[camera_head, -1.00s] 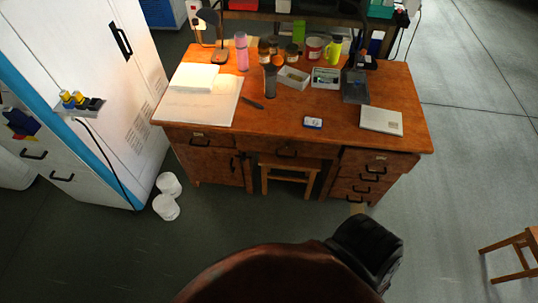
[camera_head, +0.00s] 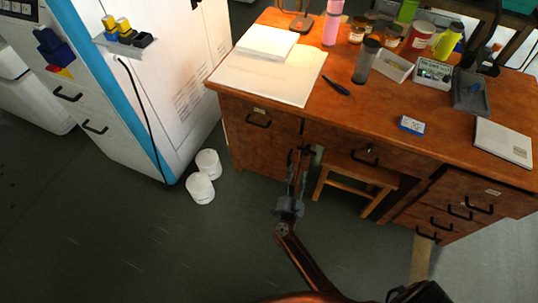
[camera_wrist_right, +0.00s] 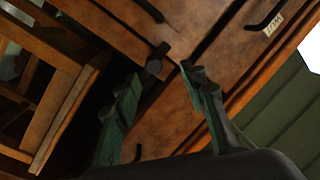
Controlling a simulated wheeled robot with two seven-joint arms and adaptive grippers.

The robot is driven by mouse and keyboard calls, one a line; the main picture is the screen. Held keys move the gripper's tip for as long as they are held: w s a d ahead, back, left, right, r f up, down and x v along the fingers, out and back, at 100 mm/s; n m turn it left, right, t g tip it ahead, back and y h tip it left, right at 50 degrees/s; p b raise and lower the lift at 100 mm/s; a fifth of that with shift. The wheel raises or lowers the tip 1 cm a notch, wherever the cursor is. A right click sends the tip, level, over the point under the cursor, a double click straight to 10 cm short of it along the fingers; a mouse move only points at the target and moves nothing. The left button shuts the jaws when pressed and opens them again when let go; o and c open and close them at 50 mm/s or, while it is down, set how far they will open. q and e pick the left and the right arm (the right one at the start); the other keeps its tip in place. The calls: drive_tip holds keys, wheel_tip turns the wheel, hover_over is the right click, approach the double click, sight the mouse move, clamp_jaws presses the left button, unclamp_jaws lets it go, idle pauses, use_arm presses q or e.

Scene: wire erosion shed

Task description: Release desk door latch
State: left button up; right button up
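The wooden desk (camera_head: 380,110) has a left cabinet door (camera_head: 262,150) below a drawer. A small dark latch (camera_head: 305,150) sits at that door's right edge, partly behind my fingers. In the right wrist view the latch (camera_wrist_right: 156,60) is a dark piece with a rounded end. My right gripper (camera_head: 297,172) reaches up to the door edge from below. In the wrist view its two green-padded fingers (camera_wrist_right: 158,80) are apart, with the latch just beyond their tips and roughly between them. I cannot tell whether they touch it. The door looks closed. My left gripper is not in view.
A wooden stool (camera_head: 355,180) stands under the desk, close right of my gripper. Two white tubs (camera_head: 202,178) stand on the floor to the left, beside a white machine cabinet (camera_head: 150,90). Bottles, papers and trays cover the desktop. The floor in front is open.

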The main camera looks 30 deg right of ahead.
sight(305, 155)
drive_tip(key=w+d+m+g+b, duration=0.1)
drive_tip(key=d, duration=0.1)
drive_tip(key=w+d+m+g+h+b, duration=0.1)
drive_tip(key=w+d+b, duration=0.1)
drive_tip(key=w+d+m+b, duration=0.1)
drive_tip(key=w+d+b, duration=0.1)
drive_tip(key=shift+r+m+g+h, duration=0.25)
drive_tip(key=shift+m+g+h, duration=0.05)
drive_tip(key=shift+g+h, duration=0.1)
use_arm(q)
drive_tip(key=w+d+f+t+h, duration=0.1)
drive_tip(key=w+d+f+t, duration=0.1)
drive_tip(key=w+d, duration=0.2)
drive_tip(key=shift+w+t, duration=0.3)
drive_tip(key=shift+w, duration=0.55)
use_arm(e)
drive_tip(key=shift+w+d+r, duration=0.15)
drive_tip(key=shift+w+d, duration=0.25)
drive_tip(key=shift+d, duration=0.1)
drive_tip(key=shift+c, duration=0.4)
clamp_jaws()
